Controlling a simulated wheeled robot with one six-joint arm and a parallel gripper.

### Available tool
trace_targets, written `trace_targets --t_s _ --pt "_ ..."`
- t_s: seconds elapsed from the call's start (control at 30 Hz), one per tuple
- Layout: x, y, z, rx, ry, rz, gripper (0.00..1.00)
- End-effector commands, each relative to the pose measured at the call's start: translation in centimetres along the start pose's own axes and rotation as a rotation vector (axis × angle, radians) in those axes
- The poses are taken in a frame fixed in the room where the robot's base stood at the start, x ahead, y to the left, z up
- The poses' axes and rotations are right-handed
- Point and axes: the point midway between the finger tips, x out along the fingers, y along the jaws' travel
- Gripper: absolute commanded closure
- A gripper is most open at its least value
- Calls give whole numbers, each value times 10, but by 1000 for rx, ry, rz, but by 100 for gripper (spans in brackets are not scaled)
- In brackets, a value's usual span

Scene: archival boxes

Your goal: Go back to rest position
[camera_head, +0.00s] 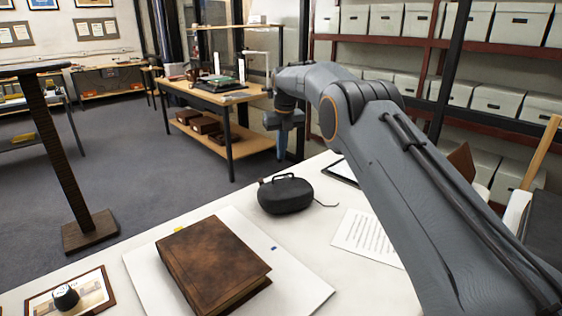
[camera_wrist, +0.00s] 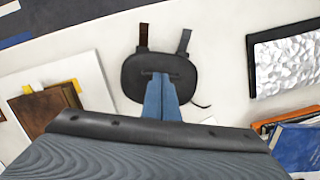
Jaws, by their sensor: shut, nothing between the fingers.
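My gripper (camera_wrist: 161,92) shows in the wrist view as two blue fingers pressed together, with nothing between them. They overlap the lower part of a black case with a handle (camera_wrist: 130,78) in that view; whether they touch it cannot be told there. In the head view my gripper (camera_head: 283,150) hangs at the end of my arm, above and behind the black case (camera_head: 286,196), apart from it in the picture. The case stands upright on the white table, its handle up.
A brown book (camera_head: 215,262) lies on a white board (camera_head: 300,290) on the white table (camera_head: 345,195). A printed sheet (camera_head: 367,237) and a framed picture (camera_head: 40,304) lie nearby. A wooden workbench (camera_head: 215,98) stands behind. Shelves of grey boxes (camera_head: 520,22) line the right.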

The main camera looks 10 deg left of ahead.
Motion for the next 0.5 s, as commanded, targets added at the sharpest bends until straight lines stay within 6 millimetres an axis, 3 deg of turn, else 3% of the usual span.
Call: trace_targets --t_s 0.27,0.37,0.5 --pt "-23 -8 -5 -47 2 -2 100" --pt "-28 -23 -19 -164 10 -5 100" --pt "-38 -53 -56 -425 28 -6 100"
